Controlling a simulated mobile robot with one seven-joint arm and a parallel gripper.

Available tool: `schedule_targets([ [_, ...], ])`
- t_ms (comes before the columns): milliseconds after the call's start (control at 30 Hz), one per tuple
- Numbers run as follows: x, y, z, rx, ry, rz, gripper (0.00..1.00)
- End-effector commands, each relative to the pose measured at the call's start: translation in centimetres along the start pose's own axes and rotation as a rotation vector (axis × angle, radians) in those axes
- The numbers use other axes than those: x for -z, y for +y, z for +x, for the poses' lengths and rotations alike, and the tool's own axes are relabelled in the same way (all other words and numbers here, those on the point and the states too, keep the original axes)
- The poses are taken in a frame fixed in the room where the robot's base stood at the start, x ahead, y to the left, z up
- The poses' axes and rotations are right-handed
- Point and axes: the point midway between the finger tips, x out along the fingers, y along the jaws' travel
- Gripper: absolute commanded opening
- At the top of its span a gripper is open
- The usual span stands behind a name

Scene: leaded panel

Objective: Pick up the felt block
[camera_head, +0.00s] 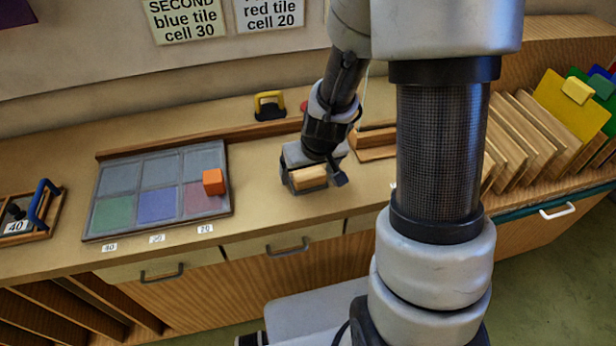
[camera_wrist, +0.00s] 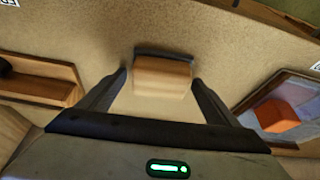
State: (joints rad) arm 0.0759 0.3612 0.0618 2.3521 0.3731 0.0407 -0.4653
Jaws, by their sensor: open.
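The felt block shows in the wrist view as a pale wooden block (camera_wrist: 162,78) with a dark strip (camera_wrist: 163,54) along its far edge. It rests on the tan worktop. In the head view the wooden block (camera_head: 309,177) is partly hidden by my gripper (camera_head: 314,181). My gripper is open, also in the wrist view (camera_wrist: 160,82). Its two fingers stand to the left and right of the block, with a gap visible on each side.
A leaded panel (camera_head: 143,219) with coloured cells lies to the left, with an orange block (camera_head: 214,182) at its right edge. A yellow-handled tool (camera_head: 270,105) stands behind. A wooden tray (camera_head: 377,153) is close on the right. Upright boards (camera_head: 520,135) stand further right.

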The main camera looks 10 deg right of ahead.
Motion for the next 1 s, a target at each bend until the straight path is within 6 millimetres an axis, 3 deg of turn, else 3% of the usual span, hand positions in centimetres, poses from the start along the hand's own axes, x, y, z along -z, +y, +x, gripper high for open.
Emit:
schedule_targets([
  [100, 0.0, 0.0, 0.0, 0.0, 0.0, 0.0, 0.81],
  [300, 0.0, 0.0, -0.1, 0.0, 0.0, 0.0, 0.47],
  [333, 0.0, 0.0, -0.1, 0.0, 0.001, 0.0, 0.46],
  [633, 0.4, 0.0, -0.9, -0.001, 0.003, -0.001, 0.46],
  [1000, 3.2, -0.1, -7.5, 0.0, 0.005, -0.003, 0.46],
])
